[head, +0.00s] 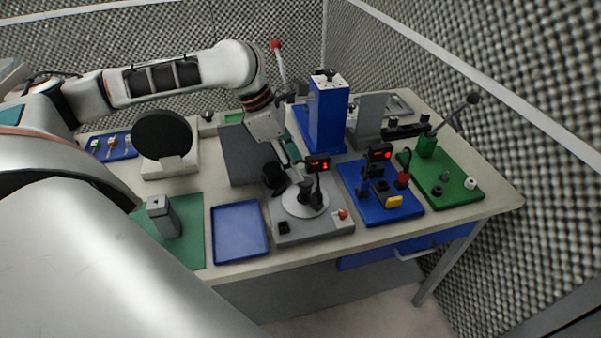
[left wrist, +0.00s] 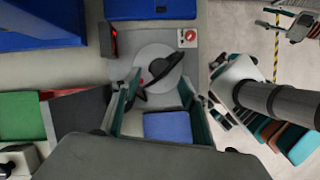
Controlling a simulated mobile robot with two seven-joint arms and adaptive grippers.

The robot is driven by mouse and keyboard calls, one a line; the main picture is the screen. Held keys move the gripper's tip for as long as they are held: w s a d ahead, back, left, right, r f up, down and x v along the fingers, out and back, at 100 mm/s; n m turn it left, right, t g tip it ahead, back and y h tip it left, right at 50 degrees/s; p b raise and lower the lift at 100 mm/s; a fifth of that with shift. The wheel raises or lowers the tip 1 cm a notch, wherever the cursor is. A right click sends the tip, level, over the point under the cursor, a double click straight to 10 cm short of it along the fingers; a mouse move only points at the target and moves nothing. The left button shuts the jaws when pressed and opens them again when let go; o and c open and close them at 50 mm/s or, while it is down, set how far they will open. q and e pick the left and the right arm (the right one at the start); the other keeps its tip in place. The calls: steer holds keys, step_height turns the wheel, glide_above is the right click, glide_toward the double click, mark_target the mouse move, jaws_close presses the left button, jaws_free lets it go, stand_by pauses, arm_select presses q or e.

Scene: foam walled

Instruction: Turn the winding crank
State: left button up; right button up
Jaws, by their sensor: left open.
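The winding crank stands on a grey base (head: 325,228) near the front middle of the table, with a pale round disc (head: 292,204) and a black upright handle (head: 317,194) on it. In the left wrist view the disc (left wrist: 150,56) and the black crank piece (left wrist: 163,72) lie just ahead of the fingers. My left gripper (head: 294,166) points down above the disc. In the left wrist view its teal fingers (left wrist: 160,95) are spread wide with nothing held between them. Contact with the crank cannot be told.
A red-lit display (head: 318,164) and a black spool-like part (head: 273,177) stand close to the gripper. A blue tray (head: 240,231) lies left, a blue board (head: 381,210) right. A tall blue tower (head: 328,118) rises behind. A red button (head: 343,214) is on the base's right corner.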

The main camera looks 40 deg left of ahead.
arm_select(q)
steer(key=v, duration=0.6)
steer(key=shift+r, duration=0.4)
steer(key=shift+s+f, duration=0.1)
steer(key=shift+s, duration=0.05)
